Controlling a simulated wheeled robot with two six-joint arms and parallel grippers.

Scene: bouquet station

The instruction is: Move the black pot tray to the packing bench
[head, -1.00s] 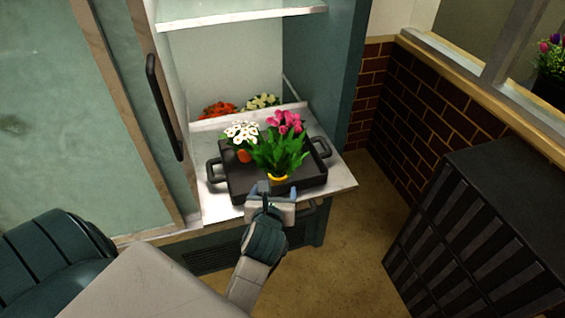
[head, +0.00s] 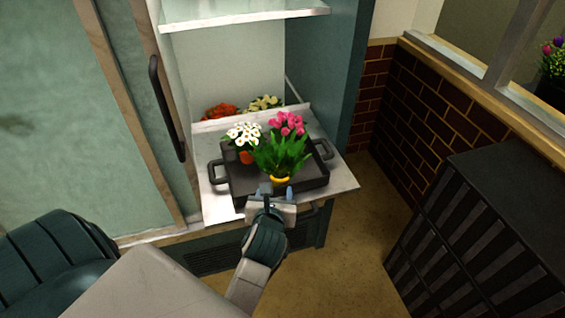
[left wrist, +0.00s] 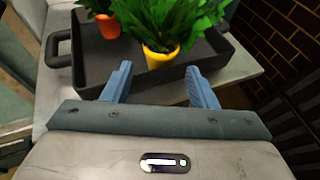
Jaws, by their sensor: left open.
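The black pot tray (head: 224,202) sits on the lower metal shelf of the open cabinet, with a handle at its left and right ends. It holds potted white flowers, pink flowers and a leafy green plant in a yellow pot. The tray also shows in the left wrist view (left wrist: 93,73). My left gripper (head: 276,190) is at the tray's near side, in front of the yellow pot (left wrist: 160,60). Its blue fingers (left wrist: 158,85) are spread apart with nothing between them. I cannot tell whether they touch the tray. My right gripper is out of view.
The metal shelf (head: 336,178) has bare room right of the tray. More red flowers (head: 219,111) and cream flowers (head: 263,103) stand behind. The cabinet door with a black handle (head: 167,108) is at left. A black slatted crate (head: 470,230) stands at right.

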